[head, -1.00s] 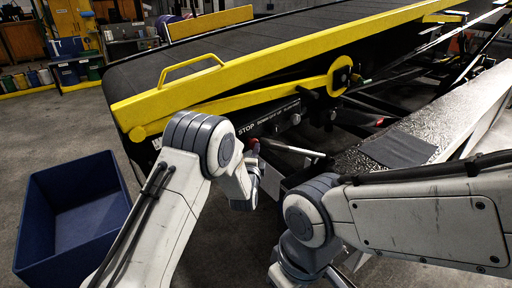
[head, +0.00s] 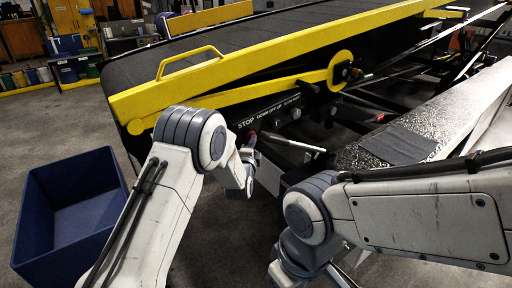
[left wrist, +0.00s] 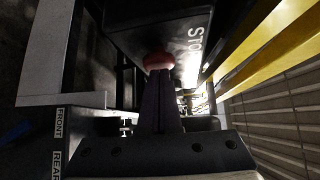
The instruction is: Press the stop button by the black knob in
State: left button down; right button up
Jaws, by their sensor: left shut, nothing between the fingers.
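The red stop button (head: 251,137) is on the dark panel under the yellow rail, beneath the white word STOP. It also shows in the left wrist view (left wrist: 158,61), on the dark box marked STOP. A black knob (head: 296,113) is on the same panel, right of the button. My left gripper (left wrist: 159,74) is shut and empty, its fingertips right at the red button and partly overlapping it. Whether they touch it or press it in, I cannot tell. In the head view the left gripper (head: 249,157) is just below the button. My right gripper is out of view.
The belt loader's yellow rail (head: 230,77) and black belt (head: 280,28) run across the top. A grey lever (head: 292,143) juts out right of my left gripper. A blue bin (head: 35,215) stands on the floor at left. My right arm fills the lower right.

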pick_arm(q)
jog(key=s+b, duration=0.3)
jog(key=s, duration=1)
jog(key=shift+d+b, duration=0.3)
jog(key=shift+d, duration=0.15)
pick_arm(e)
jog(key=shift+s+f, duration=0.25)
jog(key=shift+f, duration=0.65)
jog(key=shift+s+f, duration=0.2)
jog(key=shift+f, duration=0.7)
pick_arm(q)
jog(key=shift+d+r, duration=0.1)
